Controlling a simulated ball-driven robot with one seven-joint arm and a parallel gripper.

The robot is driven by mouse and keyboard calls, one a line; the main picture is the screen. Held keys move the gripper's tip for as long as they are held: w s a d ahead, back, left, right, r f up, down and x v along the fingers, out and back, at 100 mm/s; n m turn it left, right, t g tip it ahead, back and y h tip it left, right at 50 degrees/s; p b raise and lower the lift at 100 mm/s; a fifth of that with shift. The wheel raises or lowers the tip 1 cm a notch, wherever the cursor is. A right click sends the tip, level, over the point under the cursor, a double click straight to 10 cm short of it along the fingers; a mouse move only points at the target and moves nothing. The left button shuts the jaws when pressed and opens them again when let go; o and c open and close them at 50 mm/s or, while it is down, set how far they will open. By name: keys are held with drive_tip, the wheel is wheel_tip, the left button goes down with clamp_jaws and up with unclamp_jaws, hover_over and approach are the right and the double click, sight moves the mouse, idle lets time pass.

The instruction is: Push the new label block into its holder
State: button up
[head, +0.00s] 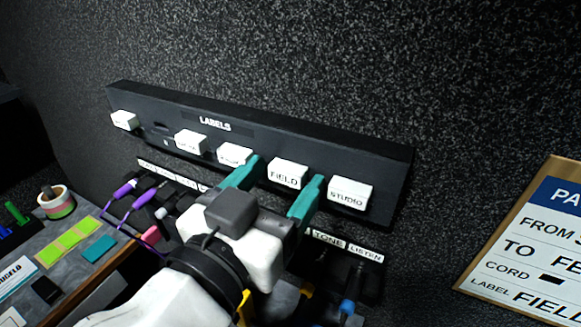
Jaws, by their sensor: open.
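The black label strip marked LABELS (258,127) is fixed to the dark wall and carries a row of white label blocks. The FIELD block (287,176) sits on the strip, between the teal fingers of my gripper (282,182). The fingers are open, one on each side of the block; I cannot tell whether they touch it. The STUDIO block (349,193) is to its right. Another white block (235,155) is to its left, partly hidden by the left finger. I cannot tell whether the FIELD block is fully seated.
Further left are a white block (190,142) and the leftmost block (123,120). Purple plugs (130,195) stand below the strip. A work card (535,245) at right reads LABEL FIELD. A desk (70,265) holds tape and coloured notes at lower left.

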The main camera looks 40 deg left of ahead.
drive_tip(key=shift+c, duration=0.3)
clamp_jaws()
drive_tip(key=v, duration=0.6)
drive_tip(key=shift+b, duration=0.35)
idle(1.0)
drive_tip(key=shift+s, duration=0.2)
idle(0.3)
drive_tip(key=shift+v, duration=1.35)
